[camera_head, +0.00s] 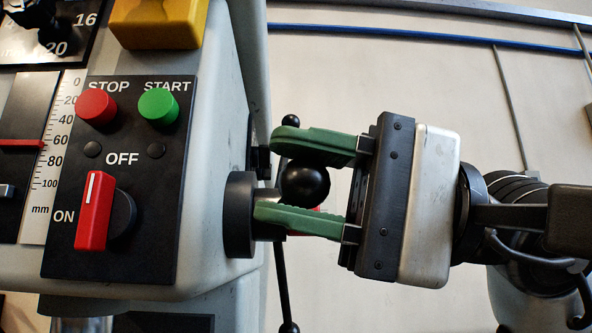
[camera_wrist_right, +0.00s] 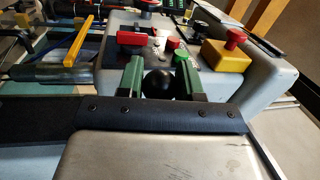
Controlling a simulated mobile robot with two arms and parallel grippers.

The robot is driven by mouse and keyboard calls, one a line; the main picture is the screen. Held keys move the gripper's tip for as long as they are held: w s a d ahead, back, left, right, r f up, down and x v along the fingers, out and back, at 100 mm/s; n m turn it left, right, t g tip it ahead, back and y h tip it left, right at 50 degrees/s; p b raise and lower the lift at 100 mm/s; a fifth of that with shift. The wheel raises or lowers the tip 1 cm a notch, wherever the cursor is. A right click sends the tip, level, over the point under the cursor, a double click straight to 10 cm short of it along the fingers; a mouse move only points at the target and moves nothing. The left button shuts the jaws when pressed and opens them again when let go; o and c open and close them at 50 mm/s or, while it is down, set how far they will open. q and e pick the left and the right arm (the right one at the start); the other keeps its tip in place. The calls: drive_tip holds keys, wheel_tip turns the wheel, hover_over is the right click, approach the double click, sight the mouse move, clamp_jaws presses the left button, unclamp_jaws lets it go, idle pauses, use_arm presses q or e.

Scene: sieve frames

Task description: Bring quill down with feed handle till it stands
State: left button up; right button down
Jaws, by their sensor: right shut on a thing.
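My right gripper (camera_head: 290,172) comes in from the right, its two green fingers shut on a black ball knob (camera_head: 305,182) of the feed handle. In the right wrist view the ball (camera_wrist_right: 158,85) sits between the green fingers. The feed handle's dark hub (camera_head: 240,215) is on the side of the machine head; a spoke with smaller end knobs (camera_head: 289,328) runs behind the gripper. A depth scale (camera_head: 62,155) in mm is at the left, with a red pointer line (camera_head: 22,143) near 60. The quill cannot be made out clearly. My left gripper is out of view.
The front panel (camera_head: 150,250) carries a red STOP button (camera_head: 96,107), a green START button (camera_head: 158,106) and a red rotary switch (camera_head: 93,210) standing upright. A yellow box (camera_head: 157,25) is above. Open space and a plain wall (camera_head: 400,70) lie to the right.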

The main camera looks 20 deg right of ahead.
drive_tip(key=c, duration=0.8)
unclamp_jaws()
drive_tip(key=shift+d, duration=0.1)
drive_tip(key=shift+o, duration=0.2)
drive_tip(key=b+v, duration=0.1)
drive_tip(key=v, duration=1)
drive_tip(key=shift+b, duration=0.4)
